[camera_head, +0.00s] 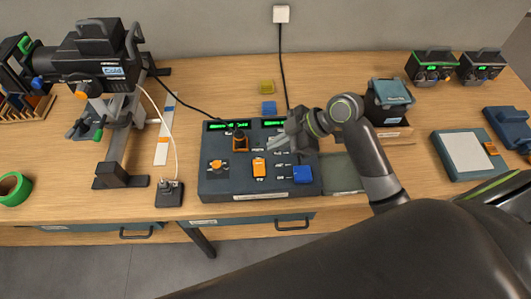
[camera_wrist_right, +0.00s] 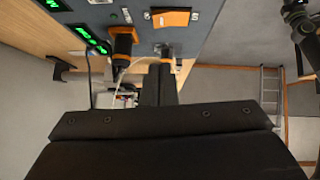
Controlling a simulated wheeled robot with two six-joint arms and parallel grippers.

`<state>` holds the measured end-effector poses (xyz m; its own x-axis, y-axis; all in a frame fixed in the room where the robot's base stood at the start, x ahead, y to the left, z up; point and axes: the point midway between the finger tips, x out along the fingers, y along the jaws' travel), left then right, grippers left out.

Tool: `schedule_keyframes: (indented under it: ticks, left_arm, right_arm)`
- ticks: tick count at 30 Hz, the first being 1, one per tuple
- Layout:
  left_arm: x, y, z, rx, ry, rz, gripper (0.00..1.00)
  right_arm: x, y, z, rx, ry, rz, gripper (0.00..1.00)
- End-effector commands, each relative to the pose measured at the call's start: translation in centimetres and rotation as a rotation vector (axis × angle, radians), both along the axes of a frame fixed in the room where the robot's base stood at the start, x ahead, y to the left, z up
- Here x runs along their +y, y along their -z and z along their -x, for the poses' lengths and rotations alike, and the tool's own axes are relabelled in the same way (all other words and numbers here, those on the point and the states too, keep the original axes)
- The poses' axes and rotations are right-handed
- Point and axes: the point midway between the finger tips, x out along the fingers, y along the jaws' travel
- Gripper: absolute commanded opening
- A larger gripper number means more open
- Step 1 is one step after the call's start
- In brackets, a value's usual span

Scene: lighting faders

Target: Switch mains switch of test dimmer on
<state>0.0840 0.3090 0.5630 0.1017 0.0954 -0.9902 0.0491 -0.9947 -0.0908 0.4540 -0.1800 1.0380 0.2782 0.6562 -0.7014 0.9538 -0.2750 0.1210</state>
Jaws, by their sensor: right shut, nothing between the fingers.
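The test dimmer (camera_head: 230,186) is a dark blue-grey console on the table with lit green displays. On its face are an orange rocker (camera_head: 259,169), which also shows in the right wrist view (camera_wrist_right: 172,18), an orange knob (camera_head: 217,165), an orange part with a black top (camera_head: 240,142) and a blue block (camera_head: 302,174). Which is the mains switch, and its position, I cannot tell. My right gripper (camera_head: 276,142) is over the upper right part of the console, shut and empty. Its fingers (camera_wrist_right: 159,85) show closed together in the right wrist view. My left gripper is not in view.
A lamp (camera_head: 100,55) on a stand is at the left, with a green tape roll (camera_head: 14,188) nearby. A dark box with a blue top (camera_head: 390,92) stands right of the console. Cables run behind the console to a wall socket (camera_head: 281,14).

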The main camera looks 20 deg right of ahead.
Motion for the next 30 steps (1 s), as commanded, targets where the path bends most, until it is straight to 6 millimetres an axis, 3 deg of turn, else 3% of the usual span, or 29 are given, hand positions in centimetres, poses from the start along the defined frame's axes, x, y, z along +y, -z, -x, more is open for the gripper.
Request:
schedule_keyframes:
  ticks: [7, 15, 30]
  left_arm:
    - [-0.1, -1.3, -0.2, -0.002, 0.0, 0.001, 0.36]
    - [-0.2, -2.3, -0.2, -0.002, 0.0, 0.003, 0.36]
    - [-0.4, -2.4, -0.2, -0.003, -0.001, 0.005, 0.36]
  right_arm:
    - [2.8, 2.5, -1.0, 0.003, 0.0, -0.006, 0.0]
    - [2.6, 5.8, -1.4, 0.002, -0.001, 0.0, 0.0]
    - [2.5, 6.8, -1.6, 0.0, -0.001, 0.001, 0.0]
